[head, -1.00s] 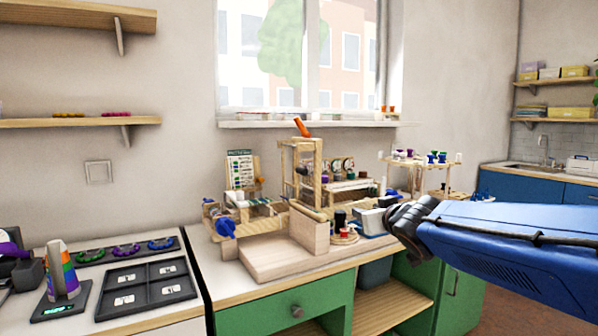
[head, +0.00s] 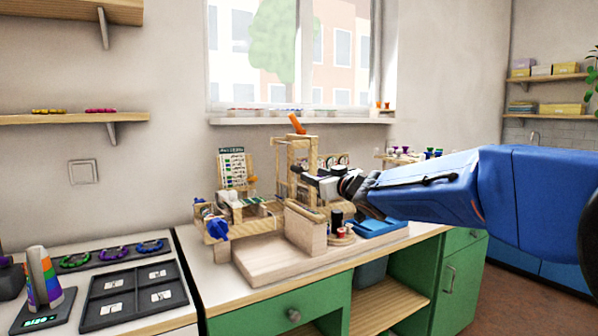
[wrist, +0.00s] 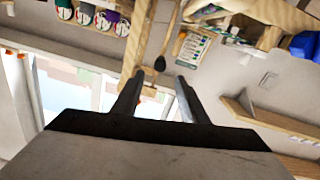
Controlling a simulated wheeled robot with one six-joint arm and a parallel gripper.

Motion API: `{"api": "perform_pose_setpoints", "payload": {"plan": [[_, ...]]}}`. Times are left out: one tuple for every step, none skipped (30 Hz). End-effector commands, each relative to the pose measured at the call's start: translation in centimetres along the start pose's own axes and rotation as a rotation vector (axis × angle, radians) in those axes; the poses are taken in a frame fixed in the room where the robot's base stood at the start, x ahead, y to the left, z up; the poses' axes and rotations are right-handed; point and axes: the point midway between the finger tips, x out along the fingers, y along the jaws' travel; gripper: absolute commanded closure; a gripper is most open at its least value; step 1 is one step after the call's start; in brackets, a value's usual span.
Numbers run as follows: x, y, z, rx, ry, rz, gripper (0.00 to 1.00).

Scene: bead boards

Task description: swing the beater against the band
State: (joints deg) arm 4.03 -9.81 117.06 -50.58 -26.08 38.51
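The wooden loom stands on a pale wooden base (head: 262,268) on the counter. Its upright frame (head: 291,155) carries an orange lever (head: 297,124) on top. A dark knob on a thin stem (wrist: 160,63) shows in the wrist view, beside a wooden bar (wrist: 140,40); it may belong to the beater, but I cannot tell for sure. The band seems to be the pale strip (head: 250,208) left of the frame; details are too small. My gripper (wrist: 160,78) is open and empty. In the head view it is just right of the frame. Contact is not visible.
A blue knob (head: 217,229) sticks out at the loom's left front. Thread spools (head: 337,220) and a blue tray (head: 376,229) stand right of the loom. A pattern card (head: 232,168) stands behind. A dark compartment tray (head: 130,297) lies at left.

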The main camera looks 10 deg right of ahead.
Motion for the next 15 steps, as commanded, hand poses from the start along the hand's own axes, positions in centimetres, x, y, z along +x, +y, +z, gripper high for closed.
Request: {"api": "perform_pose_setpoints", "payload": {"plan": [[0.9, 0.0, 0.1, 0.001, -0.001, -0.002, 0.6], [1.4, -0.1, 0.1, 0.002, -0.001, -0.002, 0.6], [2.0, -0.1, 0.1, 0.001, 0.0, -0.002, 0.6], [2.5, -0.1, 0.1, 0.001, 0.0, -0.002, 0.6], [3.0, -0.1, 0.1, 0.001, -0.001, -0.002, 0.6], [3.6, -0.1, 0.1, 0.002, -0.001, -0.002, 0.6], [4.1, -0.1, 0.0, 0.001, 0.0, -0.001, 0.6], [4.6, 0.0, 0.1, 0.001, -0.001, -0.001, 0.6], [5.3, -0.1, 0.2, 0.001, -0.002, -0.001, 0.6], [5.7, 0.0, 0.1, 0.001, -0.001, -0.001, 0.6], [6.2, 0.0, 0.1, 0.001, -0.001, 0.0, 0.6], [6.8, -0.1, 0.1, 0.002, -0.002, -0.001, 0.6], [7.3, -0.1, 0.1, 0.001, -0.001, -0.001, 0.6], [7.7, -0.1, 0.1, 0.0, -0.001, -0.001, 0.6], [8.2, -0.1, 0.1, 0.0, -0.001, -0.001, 0.6]]}}
